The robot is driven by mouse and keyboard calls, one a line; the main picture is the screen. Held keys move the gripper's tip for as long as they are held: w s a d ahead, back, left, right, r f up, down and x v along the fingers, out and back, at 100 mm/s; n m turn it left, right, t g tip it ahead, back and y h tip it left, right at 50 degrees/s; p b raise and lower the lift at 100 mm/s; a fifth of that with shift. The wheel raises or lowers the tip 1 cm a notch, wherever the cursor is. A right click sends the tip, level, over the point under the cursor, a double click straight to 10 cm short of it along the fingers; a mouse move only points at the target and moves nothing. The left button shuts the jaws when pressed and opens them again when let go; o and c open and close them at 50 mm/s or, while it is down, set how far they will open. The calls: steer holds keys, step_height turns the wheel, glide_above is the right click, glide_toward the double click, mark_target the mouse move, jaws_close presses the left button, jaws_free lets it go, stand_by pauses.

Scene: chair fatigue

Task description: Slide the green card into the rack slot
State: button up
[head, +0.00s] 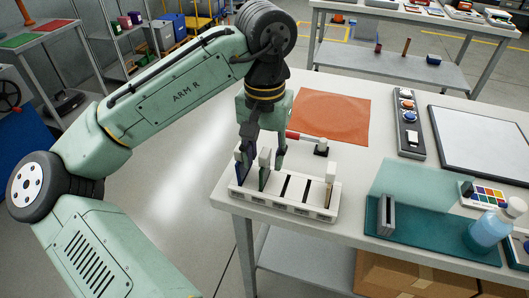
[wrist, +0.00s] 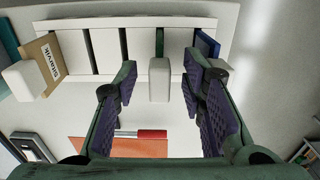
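The white rack (head: 315,208) stands at the table's near left corner; it also shows across the top of the wrist view (wrist: 100,25). The green card (head: 264,178) stands upright in the rack, second from the left, with a white block-shaped handle on top. In the wrist view the green card (wrist: 159,42) lines up with a slot; how deep it sits I cannot tell. My gripper (head: 262,150) is open, its fingers spread on either side of the handle with gaps. It also shows open in the wrist view (wrist: 160,76).
A blue card (head: 240,168) stands left of the green one, close to my left finger. A tan card (head: 329,192) stands at the rack's right end. Dark empty slots lie between. A red-handled tool (head: 300,137) and an orange mat (head: 335,108) lie behind the rack.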

step_height(320, 180, up, 12)
stand_by(0.5)
